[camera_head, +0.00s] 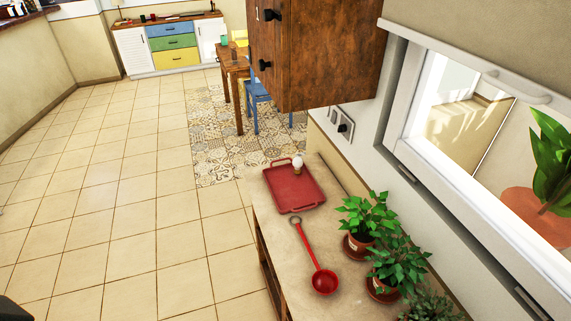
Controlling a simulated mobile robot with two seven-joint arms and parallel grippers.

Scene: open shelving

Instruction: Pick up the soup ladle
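A red soup ladle (324,280) lies on the light top of a long low shelf unit (268,215). Its round bowl faces the near side. Its straight handle runs away from me to a ring-shaped end close to the red tray. Nothing covers the ladle. Neither gripper can be made out in the head view. A small dark shape sits in the bottom left corner, too little of it to identify.
A red tray (289,198) with a small white-topped object (297,164) lies beyond the ladle. Potted plants (364,217) stand right of it, near the window wall. A wooden cabinet (335,50) hangs above. Tiled floor (120,220) at left is clear.

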